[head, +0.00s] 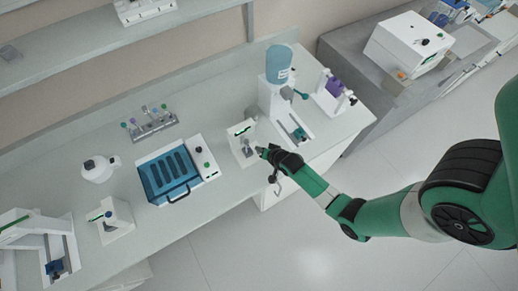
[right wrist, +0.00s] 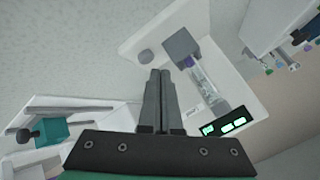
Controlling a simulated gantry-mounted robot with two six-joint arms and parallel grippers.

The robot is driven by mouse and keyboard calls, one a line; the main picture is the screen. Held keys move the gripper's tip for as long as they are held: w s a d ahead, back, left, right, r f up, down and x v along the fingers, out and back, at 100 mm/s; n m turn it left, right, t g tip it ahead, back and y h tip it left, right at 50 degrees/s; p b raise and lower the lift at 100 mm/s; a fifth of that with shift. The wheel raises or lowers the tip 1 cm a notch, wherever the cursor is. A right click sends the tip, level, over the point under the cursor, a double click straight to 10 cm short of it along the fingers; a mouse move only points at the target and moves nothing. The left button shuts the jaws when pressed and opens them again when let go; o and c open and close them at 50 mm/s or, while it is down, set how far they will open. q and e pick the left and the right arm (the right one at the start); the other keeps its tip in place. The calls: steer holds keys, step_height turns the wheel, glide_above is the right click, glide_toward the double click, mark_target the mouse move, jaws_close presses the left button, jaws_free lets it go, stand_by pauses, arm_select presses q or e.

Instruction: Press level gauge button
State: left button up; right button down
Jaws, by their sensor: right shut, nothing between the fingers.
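A small white device with a green-lit display, which looks like the level gauge (head: 236,131), stands near the front edge of the bench. In the right wrist view the same device (right wrist: 244,92) holds a clear tube (right wrist: 204,86) beside a grey block (right wrist: 181,44). A round grey button (right wrist: 147,56) sits on its white base. My right gripper (head: 259,150) is shut and empty, right at the device. In its wrist view the closed fingertips (right wrist: 160,72) appear just below the button; contact cannot be told. My left gripper is not in view.
A dispenser with a blue bottle (head: 280,66) stands to the right, near a purple-topped device (head: 335,87). A blue-lidded box (head: 207,156) is to the left, with a tube rack (head: 152,127) behind it.

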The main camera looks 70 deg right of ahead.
stand_by(0.7)
steer(key=shift+f+b, duration=0.4)
steer(key=shift+f, duration=0.05)
steer(key=shift+f+b, duration=0.35)
steer(key=shift+f, duration=0.1)
stand_by(0.5)
steer(key=shift+r+p, duration=0.85)
step_height(320, 180, up, 5)
steer(key=p, duration=0.4)
steer(key=shift+p, duration=0.4)
